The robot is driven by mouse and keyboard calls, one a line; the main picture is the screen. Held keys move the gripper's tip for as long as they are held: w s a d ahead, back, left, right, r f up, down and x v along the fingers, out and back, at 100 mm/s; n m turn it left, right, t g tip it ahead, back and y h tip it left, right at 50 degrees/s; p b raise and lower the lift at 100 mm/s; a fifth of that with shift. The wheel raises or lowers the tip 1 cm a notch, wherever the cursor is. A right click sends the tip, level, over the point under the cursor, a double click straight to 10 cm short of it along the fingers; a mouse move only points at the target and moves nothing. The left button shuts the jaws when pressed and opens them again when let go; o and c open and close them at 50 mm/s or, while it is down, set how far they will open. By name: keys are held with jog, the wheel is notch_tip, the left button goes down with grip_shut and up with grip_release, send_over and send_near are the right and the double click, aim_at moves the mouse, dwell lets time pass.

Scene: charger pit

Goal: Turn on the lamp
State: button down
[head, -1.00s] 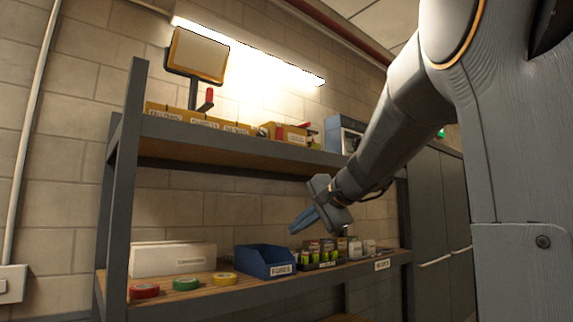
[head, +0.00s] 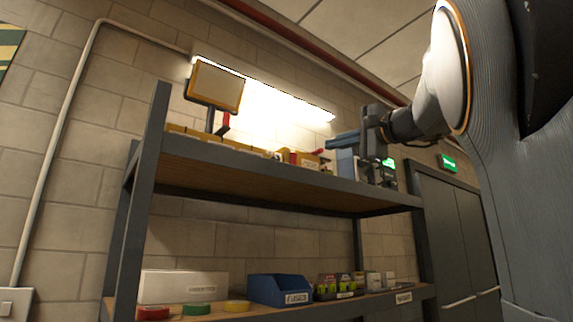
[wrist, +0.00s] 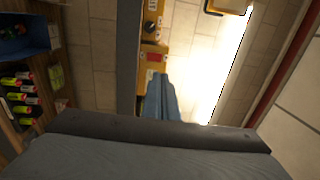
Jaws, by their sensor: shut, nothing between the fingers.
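The lamp (head: 214,87) has a flat panel in a yellow frame on a dark stand, on the left of the upper shelf in the head view. Its face looks dull beside the bright wall tube. A red lever (head: 225,121) rises at the right of its stand. A piece of the lamp's yellow frame (wrist: 228,5) shows at the top edge of the wrist view. My gripper (head: 330,142) is shut and empty, at the right part of the upper shelf, pointing left toward the lamp and well apart from it. Its blue fingers (wrist: 160,84) are together in the wrist view.
Yellow labelled bins (head: 200,137) line the upper shelf (head: 265,170) between lamp and gripper. A lit tube (head: 285,98) runs along the wall behind. The lower shelf holds a white box (head: 183,287), a blue bin (head: 279,290) and tape rolls.

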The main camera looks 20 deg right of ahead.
aim_at(295, 154)
jog(key=p+x, duration=0.5)
jog(key=x, duration=0.9)
jog(key=shift+p, duration=0.4)
jog(key=shift+w+r+p, duration=0.1)
jog(key=shift+r+p, duration=0.05)
jog(key=shift+p, duration=0.55)
jog(key=shift+a, duration=0.2)
jog(key=shift+d, duration=0.1)
jog(key=shift+s+d, duration=0.1)
jog(key=shift+s, duration=0.25)
jog(key=s+d+r+b, duration=0.1)
jog(key=s+d+b, duration=0.2)
jog(key=s, duration=0.9)
jog(key=shift+s+r+b, duration=0.35)
jog(key=shift+r+b, duration=0.05)
jog(key=shift+b, duration=0.3)
